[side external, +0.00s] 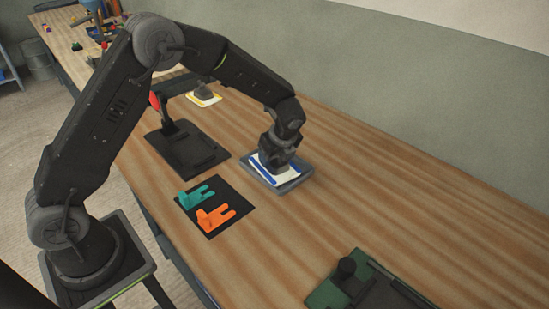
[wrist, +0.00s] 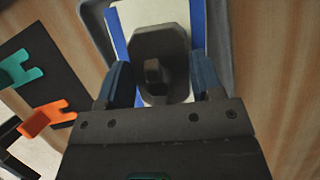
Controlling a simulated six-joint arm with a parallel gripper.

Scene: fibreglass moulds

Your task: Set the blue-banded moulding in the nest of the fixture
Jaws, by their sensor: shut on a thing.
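The blue-banded moulding (side external: 262,174) is a white plate with blue side strips and a dark raised block on top. It lies in or just over a shallow grey tray (side external: 296,183); I cannot tell whether it touches the tray's floor. It also shows in the wrist view (wrist: 197,25). My gripper (wrist: 160,80) is shut on the moulding's dark block, with one finger on each side. In the side view my gripper (side external: 276,160) points down and hides part of the moulding. The likely fixture is a black plate (side external: 190,155) with a red-handled clamp (side external: 154,100), left of the tray.
A black mat (side external: 212,228) in front holds a teal forked piece (side external: 196,196) and an orange forked piece (side external: 215,217). A yellow-edged moulding (side external: 204,94) stands farther back. A green piece with dark parts (side external: 325,294) sits at lower right. The wood bench right of the tray is clear.

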